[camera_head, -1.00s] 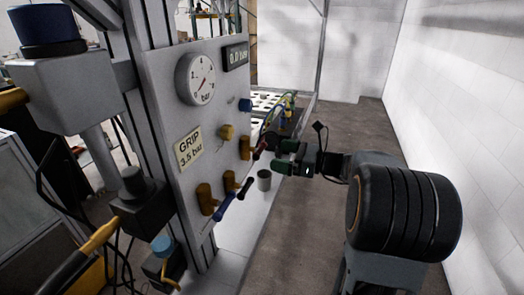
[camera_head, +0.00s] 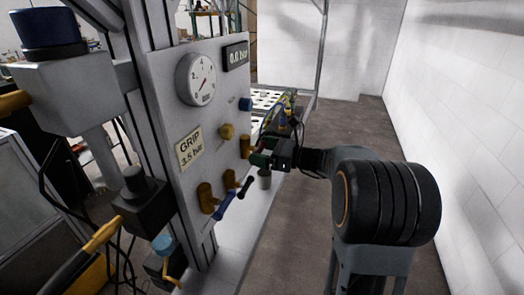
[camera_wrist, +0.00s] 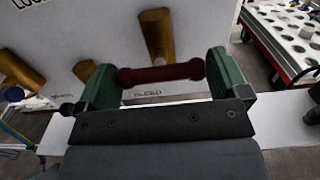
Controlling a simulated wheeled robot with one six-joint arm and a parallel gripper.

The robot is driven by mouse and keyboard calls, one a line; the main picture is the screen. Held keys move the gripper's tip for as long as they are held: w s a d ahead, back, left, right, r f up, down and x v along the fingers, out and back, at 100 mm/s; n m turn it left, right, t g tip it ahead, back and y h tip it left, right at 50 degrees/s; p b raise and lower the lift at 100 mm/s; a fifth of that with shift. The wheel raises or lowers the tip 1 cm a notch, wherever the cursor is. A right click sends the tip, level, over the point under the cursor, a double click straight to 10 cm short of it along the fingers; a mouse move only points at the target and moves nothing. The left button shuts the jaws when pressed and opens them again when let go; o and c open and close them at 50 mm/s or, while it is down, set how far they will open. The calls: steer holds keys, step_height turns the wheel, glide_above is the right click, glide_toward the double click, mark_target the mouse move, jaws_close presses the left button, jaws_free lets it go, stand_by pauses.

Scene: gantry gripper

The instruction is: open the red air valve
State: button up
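The red valve handle (camera_wrist: 160,73) is a dark red bar with flared ends, in front of the white panel in the wrist view. A brass valve body (camera_wrist: 157,36) is behind it. My gripper (camera_wrist: 162,82) has its green fingers wide apart, one near each end of the red bar; I cannot tell whether they touch it. In the head view my gripper (camera_head: 266,152) is at the panel's right edge, by the brass valve body (camera_head: 245,146), and mostly hides the red handle.
The white panel (camera_head: 213,110) carries a gauge (camera_head: 196,78), a display reading 0.0 bar (camera_head: 236,56) and a "GRIP 3.5 bar" label (camera_head: 190,149). Blue (camera_head: 226,204) and black (camera_head: 245,187) handles sit below left of my gripper. Floor to the right is clear.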

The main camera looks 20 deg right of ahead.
steer(key=c, duration=0.3)
steer(key=n+b, duration=0.1)
steer(key=b, duration=0.1)
steer(key=n+b, duration=0.2)
steer(key=shift+f, duration=0.3)
steer(key=n+b, duration=1)
steer(key=b, duration=0.1)
steer(key=n+b, duration=0.4)
steer(key=b, duration=0.2)
steer(key=shift+r+n, duration=0.25)
steer(key=shift+n, duration=0.15)
steer(key=shift+r, duration=0.1)
steer(key=o, duration=0.6)
steer(key=shift+c, duration=0.2)
